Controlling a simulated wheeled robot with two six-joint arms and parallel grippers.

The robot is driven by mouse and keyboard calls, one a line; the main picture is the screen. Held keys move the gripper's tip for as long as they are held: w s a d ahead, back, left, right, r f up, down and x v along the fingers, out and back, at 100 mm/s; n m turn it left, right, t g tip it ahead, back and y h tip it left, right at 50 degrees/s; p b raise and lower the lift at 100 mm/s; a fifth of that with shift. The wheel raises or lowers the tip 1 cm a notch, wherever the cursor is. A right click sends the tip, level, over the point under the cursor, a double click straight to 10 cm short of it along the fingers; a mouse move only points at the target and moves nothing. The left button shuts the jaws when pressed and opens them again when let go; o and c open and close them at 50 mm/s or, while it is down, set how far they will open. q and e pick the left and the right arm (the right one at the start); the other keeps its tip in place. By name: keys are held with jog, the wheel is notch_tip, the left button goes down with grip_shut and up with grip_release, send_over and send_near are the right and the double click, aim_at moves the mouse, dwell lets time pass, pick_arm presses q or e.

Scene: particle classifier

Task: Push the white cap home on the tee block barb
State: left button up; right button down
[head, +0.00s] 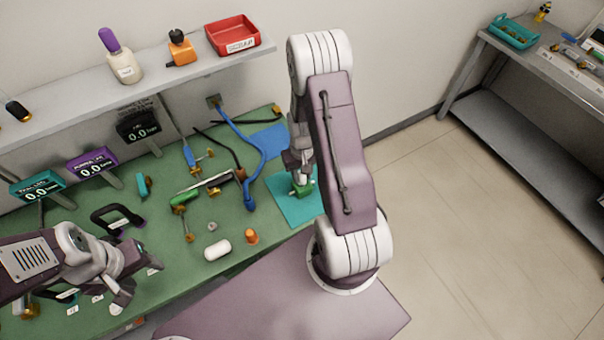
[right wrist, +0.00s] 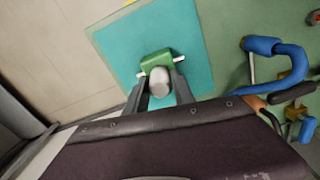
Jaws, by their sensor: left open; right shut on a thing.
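The green tee block (right wrist: 157,62) sits on a teal mat (right wrist: 115,45) in the right wrist view, with short white stubs out of its two sides. In the head view the tee block (head: 302,190) shows just below my right gripper (head: 299,178). In the right wrist view my right gripper (right wrist: 160,92) is shut on a rounded whitish cap (right wrist: 159,86). The cap is right against or just above the block's near side; I cannot tell if it touches. The barb under it is hidden. My left gripper (head: 137,280) is open and empty over the bench's near left part.
A white capsule-shaped piece (head: 217,249), an orange piece (head: 251,237) and a small grey piece (head: 212,226) lie on the green bench. Blue tubing (head: 256,150) and tools lie left of the mat. A shelf (head: 165,78) with a red tray (head: 233,36) overhangs behind.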

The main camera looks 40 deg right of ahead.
jog(key=shift+f, duration=0.2)
jog(key=c, duration=1)
grip_release()
jog(key=shift+o, duration=0.2)
notch_tip(320, 180, up, 9)
jog(key=shift+r+b, duration=0.1)
jog(key=shift+b, duration=0.2)
